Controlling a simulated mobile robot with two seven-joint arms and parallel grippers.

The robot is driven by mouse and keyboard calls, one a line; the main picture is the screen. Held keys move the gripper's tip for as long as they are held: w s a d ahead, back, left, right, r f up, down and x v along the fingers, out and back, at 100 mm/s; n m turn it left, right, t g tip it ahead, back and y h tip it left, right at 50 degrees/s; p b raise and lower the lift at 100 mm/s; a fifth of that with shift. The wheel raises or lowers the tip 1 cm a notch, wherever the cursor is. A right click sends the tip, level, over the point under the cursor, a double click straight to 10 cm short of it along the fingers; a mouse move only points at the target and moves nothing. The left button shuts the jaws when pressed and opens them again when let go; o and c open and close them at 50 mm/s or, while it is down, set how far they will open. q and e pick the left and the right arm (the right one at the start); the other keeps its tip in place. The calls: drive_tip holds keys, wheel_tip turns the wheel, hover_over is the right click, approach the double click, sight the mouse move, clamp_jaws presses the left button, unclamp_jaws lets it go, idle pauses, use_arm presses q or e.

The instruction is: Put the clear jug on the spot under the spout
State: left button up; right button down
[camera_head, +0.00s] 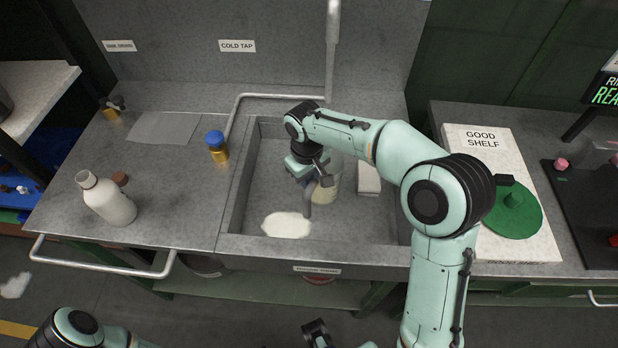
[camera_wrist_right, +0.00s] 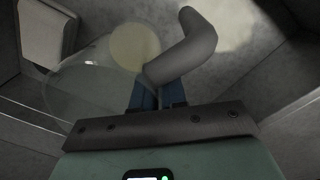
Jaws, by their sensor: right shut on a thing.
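My right gripper (camera_head: 313,182) is low inside the sink and shut on the jug's grey curved handle (camera_wrist_right: 190,45). The clear jug (camera_wrist_right: 82,88) is see-through and round in the right wrist view, to the left of the fingers. In the head view the jug (camera_head: 329,188) is partly hidden behind the gripper. A round cream disc (camera_wrist_right: 134,47) shows by the jug; I cannot tell whether it is the spot or part of the jug. The tap pipe (camera_head: 332,50) comes down behind the sink. A dark part of mine at the bottom edge may be my left gripper (camera_head: 318,334); its fingers are unclear.
The sink (camera_head: 240,190) has raised walls and a pale patch (camera_head: 286,225) on its floor. A pale block (camera_head: 368,180) is at its right. A white bottle (camera_head: 107,198) and a blue-capped jar (camera_head: 217,147) stand on the left counter.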

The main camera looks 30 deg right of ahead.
drive_tip(key=c, duration=1.2)
unclamp_jaws()
drive_tip(key=shift+f, duration=0.1)
drive_tip(key=r, duration=0.4)
drive_tip(key=r+p, duration=0.1)
drive_tip(key=r, duration=0.3)
drive_tip(key=r+p, duration=0.1)
drive_tip(key=r, duration=0.3)
drive_tip(key=shift+a+r, duration=0.15)
drive_tip(key=shift+a, duration=0.1)
drive_tip(key=shift+s, duration=0.1)
